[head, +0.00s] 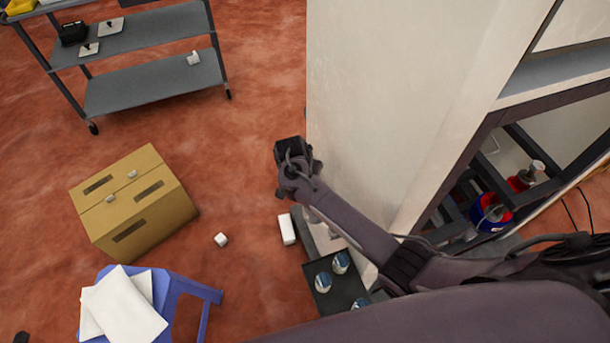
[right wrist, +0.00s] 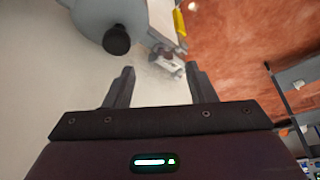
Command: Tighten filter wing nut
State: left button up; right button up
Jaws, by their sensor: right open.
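My right gripper (head: 291,152) reaches in from the right in the head view, beside the tall pale cabinet (head: 385,90). In the right wrist view the right gripper (right wrist: 161,78) is open, with nothing between its fingers. Beyond the fingertips is a small pale grey fitting (right wrist: 167,58), apart from them as far as I can see. I cannot tell whether it is the filter wing nut. A grey rounded body with a black knob (right wrist: 117,40) is at upper left of it. The filter and wing nut cannot be made out in the head view. My left gripper is not in view.
A cardboard box (head: 150,213) and a blue stool (head: 195,287) with white sheets stand on the red floor at left. A grey shelf cart (head: 150,88) stands behind them. A dark tray (head: 322,297) with several round items is below my arm. Floor between box and cabinet is mostly clear.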

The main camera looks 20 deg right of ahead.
jog(key=x, duration=0.3)
jog(key=shift+a, duration=0.1)
jog(key=shift+w+f, duration=0.15)
jog(key=shift+f, duration=0.3)
jog(key=c, duration=1)
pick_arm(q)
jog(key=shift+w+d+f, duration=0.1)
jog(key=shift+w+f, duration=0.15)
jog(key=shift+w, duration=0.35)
pick_arm(e)
jog(key=shift+o, duration=0.2)
